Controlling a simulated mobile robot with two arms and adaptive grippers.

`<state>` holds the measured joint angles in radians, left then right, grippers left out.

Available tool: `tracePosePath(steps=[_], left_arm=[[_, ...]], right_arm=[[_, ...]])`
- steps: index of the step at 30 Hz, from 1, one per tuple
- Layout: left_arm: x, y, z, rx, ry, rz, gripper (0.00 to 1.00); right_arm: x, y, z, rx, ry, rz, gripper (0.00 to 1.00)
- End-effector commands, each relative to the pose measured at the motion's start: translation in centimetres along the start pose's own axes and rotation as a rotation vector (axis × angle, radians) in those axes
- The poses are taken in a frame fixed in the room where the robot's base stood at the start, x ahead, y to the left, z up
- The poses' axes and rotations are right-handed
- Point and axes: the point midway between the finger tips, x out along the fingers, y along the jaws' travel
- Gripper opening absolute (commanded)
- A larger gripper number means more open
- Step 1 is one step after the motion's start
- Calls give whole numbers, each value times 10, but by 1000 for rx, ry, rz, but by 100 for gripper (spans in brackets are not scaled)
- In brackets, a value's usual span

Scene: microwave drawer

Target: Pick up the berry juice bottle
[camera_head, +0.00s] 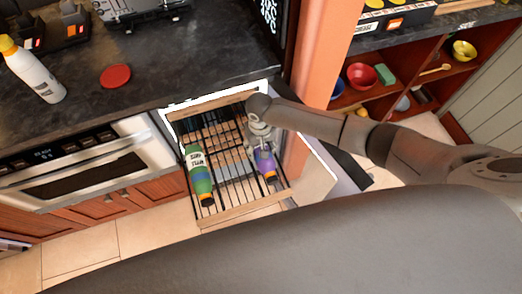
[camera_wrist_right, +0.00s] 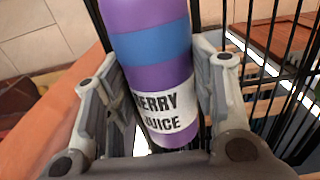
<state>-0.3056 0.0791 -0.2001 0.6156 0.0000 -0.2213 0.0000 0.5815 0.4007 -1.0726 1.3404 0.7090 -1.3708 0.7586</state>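The berry juice bottle (camera_head: 264,162) is purple with a blue band and lies in the right part of the open slatted drawer. It also shows in the right wrist view (camera_wrist_right: 150,50), where its white label reads "ERRY JUICE". My right gripper (camera_head: 262,142) is down in the drawer at the bottle's far end. In the right wrist view its two fingers (camera_wrist_right: 158,85) stand on either side of the bottle, very close to it. I cannot tell whether both fingers press on it. My left gripper is not in view.
A green bottle (camera_head: 198,174) lies in the left part of the drawer (camera_head: 246,210). Dark dividers run between the bottles. A dark counter (camera_head: 170,75) holds a white bottle (camera_head: 34,72) and a red disc (camera_head: 115,76). An orange post (camera_head: 322,45) stands right of the drawer.

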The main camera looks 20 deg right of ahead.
Motion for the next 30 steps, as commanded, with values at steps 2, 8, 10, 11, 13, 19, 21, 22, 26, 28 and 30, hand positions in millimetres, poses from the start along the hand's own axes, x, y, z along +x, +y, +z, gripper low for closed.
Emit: tracePosePath(steps=[2, 8, 10, 11, 13, 19, 21, 22, 26, 28, 30], left_arm=[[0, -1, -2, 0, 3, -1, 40], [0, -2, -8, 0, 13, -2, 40], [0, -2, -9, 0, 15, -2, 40], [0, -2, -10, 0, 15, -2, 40], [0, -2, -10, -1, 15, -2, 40], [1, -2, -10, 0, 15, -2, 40], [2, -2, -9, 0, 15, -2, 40], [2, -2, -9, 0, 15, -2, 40], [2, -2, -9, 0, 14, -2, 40], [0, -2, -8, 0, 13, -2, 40], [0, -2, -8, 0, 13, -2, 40]], right_arm=[[0, 0, 0, 0, 0, 0, 30], [-1, 0, -1, 0, 1, -1, 13], [-1, 0, -1, 0, 1, -1, 13], [-1, 0, -1, 0, 1, -1, 13], [-1, 0, -1, 0, 1, -1, 13], [-8, 0, -1, 0, 1, -1, 13], [-14, 0, -1, 0, 3, -2, 13], [-17, 0, -1, 0, 3, -2, 13], [-37, 0, 4, -2, 2, -3, 13], [-47, 1, 12, -1, 2, -2, 13], [-58, 2, 22, -2, 2, -2, 13]])
